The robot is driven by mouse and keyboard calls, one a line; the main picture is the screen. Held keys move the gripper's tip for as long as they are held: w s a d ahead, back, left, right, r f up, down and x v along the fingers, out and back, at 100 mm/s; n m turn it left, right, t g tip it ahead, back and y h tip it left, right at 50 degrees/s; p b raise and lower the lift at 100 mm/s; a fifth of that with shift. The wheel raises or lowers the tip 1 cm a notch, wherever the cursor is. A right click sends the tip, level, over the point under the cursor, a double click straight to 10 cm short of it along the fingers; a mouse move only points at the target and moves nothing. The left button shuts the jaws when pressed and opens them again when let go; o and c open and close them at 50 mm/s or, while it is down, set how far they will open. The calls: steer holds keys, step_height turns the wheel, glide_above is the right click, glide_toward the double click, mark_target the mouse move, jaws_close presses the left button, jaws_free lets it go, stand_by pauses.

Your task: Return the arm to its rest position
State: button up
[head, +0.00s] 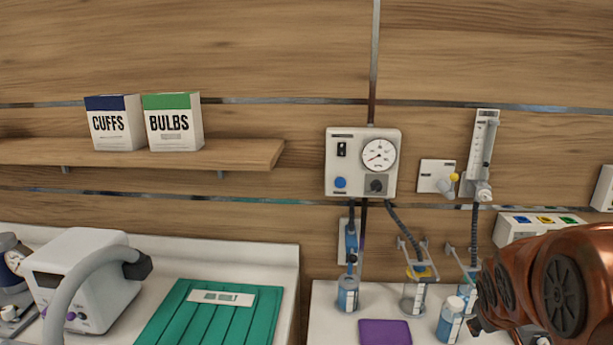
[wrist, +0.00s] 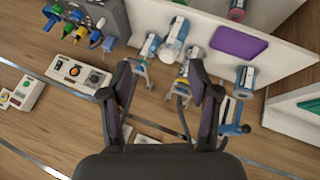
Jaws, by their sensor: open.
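My arm (head: 545,285), copper-red with dark round joint covers, reaches in from the right edge of the head view, in front of the right end of the bedside counter. My gripper (wrist: 163,88) shows in the wrist view with its two dark fingers spread wide and nothing between them. Beyond the fingers are the wood wall and small bottles, apart from the fingertips as far as I can tell. In the head view the gripper is mostly hidden or cut off near the arm's lower left end.
A white-capped blue bottle (head: 450,321) stands close left of my arm.

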steer(key=s+a+f+g+y, duration=0.2)
steer(key=s+a+g, duration=0.1)
steer(key=s+a, duration=0.6)
steer(key=s+a+f+g+y, duration=0.2)
steer(key=s+a, duration=0.6)
steer(key=s, duration=0.8)
steer(key=g, duration=0.2)
steer(key=shift+s+a+f+m+g, duration=0.25)
steer(key=shift+s+a+m+g, duration=0.05)
steer(key=shift+a+m, duration=0.1)
steer(key=shift+d, duration=0.1)
